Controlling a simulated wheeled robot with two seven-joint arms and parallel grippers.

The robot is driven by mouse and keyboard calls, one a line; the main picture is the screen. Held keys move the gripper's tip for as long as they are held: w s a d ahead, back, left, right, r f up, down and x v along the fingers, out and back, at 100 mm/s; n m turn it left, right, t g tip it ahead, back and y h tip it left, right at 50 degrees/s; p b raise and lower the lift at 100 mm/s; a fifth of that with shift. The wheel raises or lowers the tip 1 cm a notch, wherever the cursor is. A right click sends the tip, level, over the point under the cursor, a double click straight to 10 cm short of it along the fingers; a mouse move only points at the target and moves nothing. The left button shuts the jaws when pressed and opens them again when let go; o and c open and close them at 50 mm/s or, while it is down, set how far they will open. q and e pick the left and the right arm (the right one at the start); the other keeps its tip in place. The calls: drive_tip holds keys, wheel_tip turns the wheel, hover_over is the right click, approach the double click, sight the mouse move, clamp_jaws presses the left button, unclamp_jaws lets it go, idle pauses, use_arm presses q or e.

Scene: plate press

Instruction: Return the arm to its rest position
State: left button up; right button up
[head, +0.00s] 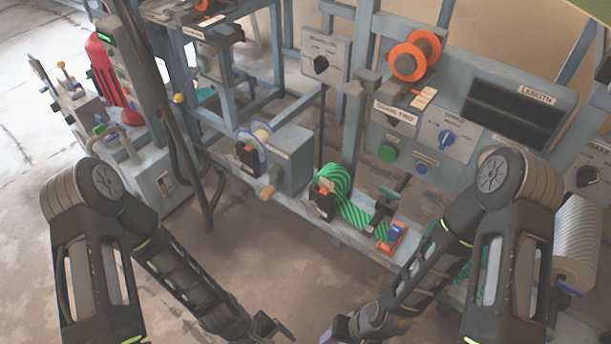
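My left arm (180,270) comes in from the left and bends down toward the bottom middle. Its gripper (273,328) is at the bottom edge of the head view, over bare floor and apart from the machine. My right arm (430,265) comes in from the right and bends down toward the same area. Its gripper (333,334) is low near the bottom edge, partly cut off. The two grippers are close together with a small gap between them. I see nothing held in either one, but their fingers are too small and cropped to judge the opening.
The blue-grey machine frame stands ahead, with a green striped strap (352,208), an orange spool (408,61), a blue knob (446,138) and a LENGTH panel (515,112). A red cylinder (104,70) is at left. A striped roll (578,235) is at right. Floor (240,265) between my arms is clear.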

use_arm(q)
wheel_tip(320, 180, up, 22)
drive_tip(key=w+d+m+t+p, duration=0.1)
drive_tip(key=m+p, duration=0.6)
drive_tip(key=p, duration=1.3)
drive_tip(key=shift+w+d+r+t, duration=0.25)
drive_tip(key=shift+w+t, duration=0.05)
drive_tip(key=shift+w, duration=0.45)
